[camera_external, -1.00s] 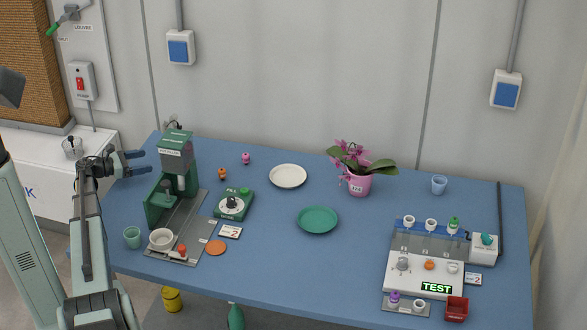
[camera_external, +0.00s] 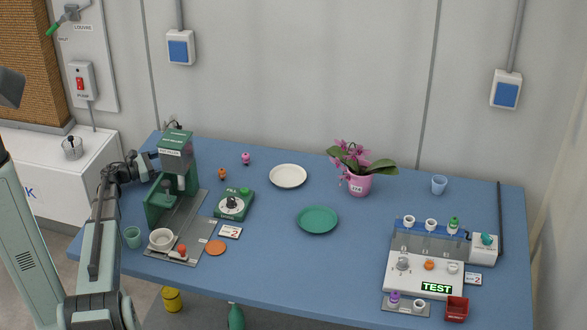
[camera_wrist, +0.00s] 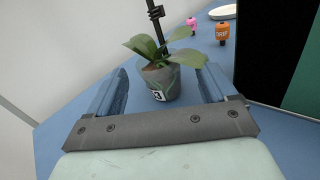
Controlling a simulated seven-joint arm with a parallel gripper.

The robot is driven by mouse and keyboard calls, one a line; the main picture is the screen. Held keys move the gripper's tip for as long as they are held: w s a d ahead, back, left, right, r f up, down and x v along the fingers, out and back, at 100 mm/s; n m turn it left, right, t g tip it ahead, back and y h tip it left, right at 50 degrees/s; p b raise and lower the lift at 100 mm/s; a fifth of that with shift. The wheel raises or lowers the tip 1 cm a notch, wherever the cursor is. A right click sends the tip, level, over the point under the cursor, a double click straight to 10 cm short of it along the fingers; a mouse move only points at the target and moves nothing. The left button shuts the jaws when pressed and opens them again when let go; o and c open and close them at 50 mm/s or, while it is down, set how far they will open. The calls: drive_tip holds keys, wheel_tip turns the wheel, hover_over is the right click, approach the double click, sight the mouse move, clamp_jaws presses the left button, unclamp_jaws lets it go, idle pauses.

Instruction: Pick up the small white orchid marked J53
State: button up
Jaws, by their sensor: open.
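A small potted orchid (camera_wrist: 161,82) shows in the wrist view, with green leaves, a dark clipped stem running out of the top edge, and a grey, see-through-looking pot. Its white tag shows a 3; the rest of the tag is unclear and no blooms are in that view. My gripper (camera_wrist: 166,78) is open, with one finger on each side of the pot; I cannot tell whether either touches it. In the external view my gripper (camera_external: 150,160) is partly behind the green machine, which hides the pot.
The green machine (camera_external: 162,205) stands close to my gripper; a dark and green block fills the wrist view's right side. Pink and orange small items (camera_wrist: 222,32) lie beyond the pot. A pink-flowered orchid (camera_external: 359,186) in a pink pot stands farther right, beyond a white plate (camera_external: 288,176).

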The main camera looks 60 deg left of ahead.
drive_tip(key=shift+w+d, duration=0.15)
drive_tip(key=shift+w, duration=2.55)
drive_tip(key=c, duration=1.2)
